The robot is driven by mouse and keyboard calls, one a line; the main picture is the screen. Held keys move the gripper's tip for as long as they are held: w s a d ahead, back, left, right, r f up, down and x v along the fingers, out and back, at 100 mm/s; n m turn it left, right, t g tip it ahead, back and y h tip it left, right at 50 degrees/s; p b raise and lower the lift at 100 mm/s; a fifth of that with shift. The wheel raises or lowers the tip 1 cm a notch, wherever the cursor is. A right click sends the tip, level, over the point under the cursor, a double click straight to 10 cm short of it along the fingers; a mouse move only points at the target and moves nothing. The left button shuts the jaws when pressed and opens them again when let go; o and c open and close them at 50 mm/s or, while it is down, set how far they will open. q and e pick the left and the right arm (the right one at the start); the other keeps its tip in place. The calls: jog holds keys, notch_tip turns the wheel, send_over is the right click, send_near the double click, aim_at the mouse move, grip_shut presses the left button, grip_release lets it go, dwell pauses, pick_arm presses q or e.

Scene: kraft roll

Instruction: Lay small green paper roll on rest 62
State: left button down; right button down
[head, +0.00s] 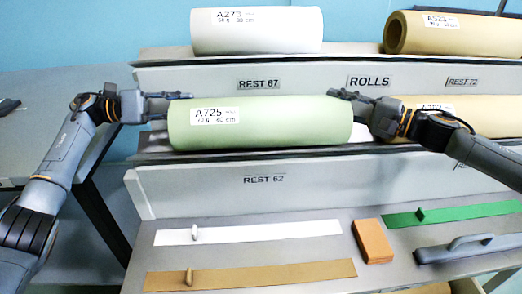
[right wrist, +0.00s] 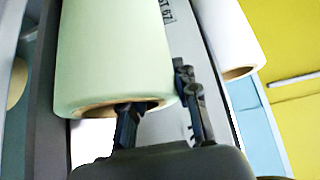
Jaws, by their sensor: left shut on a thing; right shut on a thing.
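The small green paper roll (head: 270,125), labelled A725, lies level across the front of the middle shelf, above the REST 62 label (head: 264,180). It covers part of the dark ledge (head: 152,148) there; I cannot tell whether it touches it. My left gripper (head: 178,96) is shut on the roll's left end. My right gripper (head: 342,94) is shut on its right end. In the right wrist view, the right gripper (right wrist: 160,105) has one finger inside the core of the green roll (right wrist: 115,55) and the other outside its wall.
A white roll (head: 256,30) lies on the upper shelf, with a brown roll (head: 450,32) to its right. Another brown roll (head: 408,104) is behind my right gripper. The lower table holds white (head: 260,232), brown (head: 270,273) and green (head: 460,213) strips and an orange block (head: 372,241).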

pick_arm(q)
jog(key=c, duration=1.3)
grip_release()
jog(key=shift+a, duration=0.1)
pick_arm(e)
jog(key=c, duration=1.1)
grip_release()
jog(key=shift+c, duration=0.2)
pick_arm(q)
jog(key=shift+o, duration=0.7)
jog(key=shift+s+r, duration=0.1)
jog(key=shift+r, duration=0.05)
pick_arm(e)
jog(key=shift+o, duration=0.7)
jog(key=shift+s+r, duration=0.15)
pick_arm(q)
jog(key=o, duration=0.8)
jog(key=a, duration=1.2)
jog(key=shift+s, duration=0.25)
pick_arm(e)
jog(key=shift+o, duration=0.4)
jog(key=o, duration=0.7)
